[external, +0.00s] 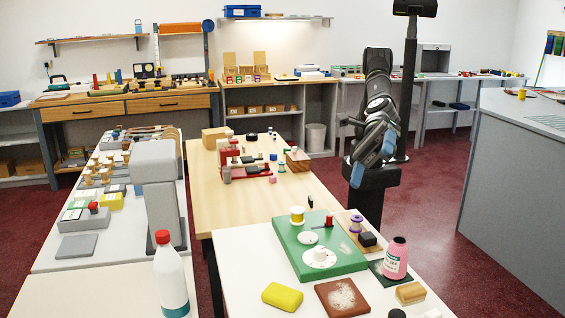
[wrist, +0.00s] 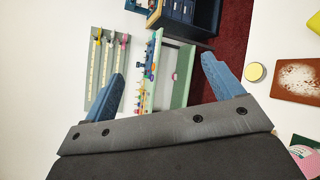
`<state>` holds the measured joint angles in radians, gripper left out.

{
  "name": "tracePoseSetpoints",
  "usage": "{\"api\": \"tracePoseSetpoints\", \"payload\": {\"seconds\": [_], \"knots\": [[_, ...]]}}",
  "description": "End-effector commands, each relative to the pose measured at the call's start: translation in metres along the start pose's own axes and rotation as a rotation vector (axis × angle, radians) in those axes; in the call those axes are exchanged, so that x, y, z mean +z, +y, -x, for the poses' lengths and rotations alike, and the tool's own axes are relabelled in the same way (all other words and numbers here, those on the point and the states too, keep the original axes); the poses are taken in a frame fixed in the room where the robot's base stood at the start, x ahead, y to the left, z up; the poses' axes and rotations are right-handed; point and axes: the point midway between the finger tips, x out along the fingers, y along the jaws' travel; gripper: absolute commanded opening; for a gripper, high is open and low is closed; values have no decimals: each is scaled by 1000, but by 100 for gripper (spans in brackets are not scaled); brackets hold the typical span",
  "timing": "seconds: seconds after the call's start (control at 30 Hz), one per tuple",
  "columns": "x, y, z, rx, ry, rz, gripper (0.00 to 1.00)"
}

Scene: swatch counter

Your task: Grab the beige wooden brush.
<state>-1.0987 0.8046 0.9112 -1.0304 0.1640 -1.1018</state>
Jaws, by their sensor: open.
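A small beige wooden block (external: 411,293) lies on the white counter at the front right in the external view, beside a brown pad with a white patch (external: 342,297). It looks like the wooden brush, but I cannot make out bristles. I cannot pick it out in the wrist view. My gripper (external: 375,158) is up behind the counter, well apart from the block. In the wrist view my gripper (wrist: 163,67) has its two blue fingers spread wide with nothing between them.
A pink bottle (external: 396,258) stands just behind the block. A green board (external: 318,262) with spools and a yellow block (external: 282,296) lie to the left. A white bottle with a red cap (external: 170,275) stands at the front left. The brown pad also shows in the wrist view (wrist: 297,82).

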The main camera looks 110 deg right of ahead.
Motion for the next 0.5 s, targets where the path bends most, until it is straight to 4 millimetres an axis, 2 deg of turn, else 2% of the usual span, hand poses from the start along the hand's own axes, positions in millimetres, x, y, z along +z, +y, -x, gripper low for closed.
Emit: {"api": "tracePoseSetpoints", "payload": {"seconds": [0.1, 0.23, 0.4, 0.5], "knots": [[-1, -28, -9, -164, -48, -326, 85], [-20, -59, -10, -365, -77, -680, 85], [-70, -87, 3, -664, -75, -1096, 85], [-104, -92, 16, -841, -57, -1287, 85]]}}
